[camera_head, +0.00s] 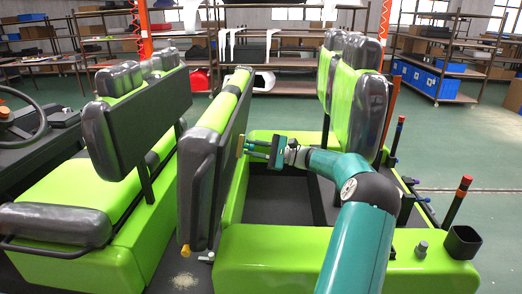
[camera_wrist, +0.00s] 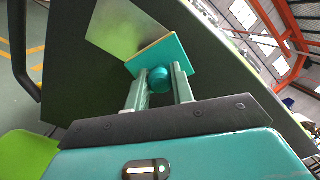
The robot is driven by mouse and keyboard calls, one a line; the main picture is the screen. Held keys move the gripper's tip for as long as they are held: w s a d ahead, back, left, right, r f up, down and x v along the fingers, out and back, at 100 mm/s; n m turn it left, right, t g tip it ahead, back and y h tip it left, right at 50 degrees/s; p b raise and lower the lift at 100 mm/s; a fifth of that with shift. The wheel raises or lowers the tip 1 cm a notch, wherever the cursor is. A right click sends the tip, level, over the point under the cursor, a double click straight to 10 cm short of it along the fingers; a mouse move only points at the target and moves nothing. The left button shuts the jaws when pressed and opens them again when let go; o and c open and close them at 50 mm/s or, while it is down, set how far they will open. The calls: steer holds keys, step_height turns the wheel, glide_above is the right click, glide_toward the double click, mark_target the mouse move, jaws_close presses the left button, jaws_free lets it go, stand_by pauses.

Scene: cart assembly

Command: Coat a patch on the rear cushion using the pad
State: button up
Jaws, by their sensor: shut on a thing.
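My gripper (camera_head: 257,147) reaches left to the back of the upright cushion (camera_head: 205,180), which has a green top and dark grey sides. In the wrist view my gripper (camera_wrist: 160,85) is shut on the round teal knob of the pad (camera_wrist: 172,52). The pad is a square teal plate with a tan layer at its face; its edge also shows in the head view (camera_head: 240,146). The pad is against or very close to the dark back panel (camera_wrist: 75,75). A paler grey patch (camera_wrist: 122,25) shows on the panel, partly behind the pad.
A green bench (camera_head: 245,255) lies below. Front seats (camera_head: 135,115) and a steering wheel (camera_head: 20,120) are at left. Shelves are behind.

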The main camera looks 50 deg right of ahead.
steer(key=shift+w+a, duration=0.1)
steer(key=shift+w, duration=0.15)
steer(key=shift+s, duration=0.1)
steer(key=shift+x, duration=1.05)
steer(key=shift+s+a, duration=0.1)
stand_by(0.3)
steer(key=shift+s+a, duration=1.05)
steer(key=shift+a, duration=0.35)
steer(key=shift+s+a, duration=1.05)
steer(key=shift+a, duration=0.3)
steer(key=shift+s+a, duration=1.05)
steer(key=shift+a, duration=0.35)
steer(key=shift+w+d, duration=1.1)
steer(key=shift+d, duration=0.3)
steer(key=shift+w+d, duration=1.15)
steer(key=shift+d, duration=0.25)
steer(key=shift+w+d, duration=1.1)
steer(key=shift+d, duration=0.3)
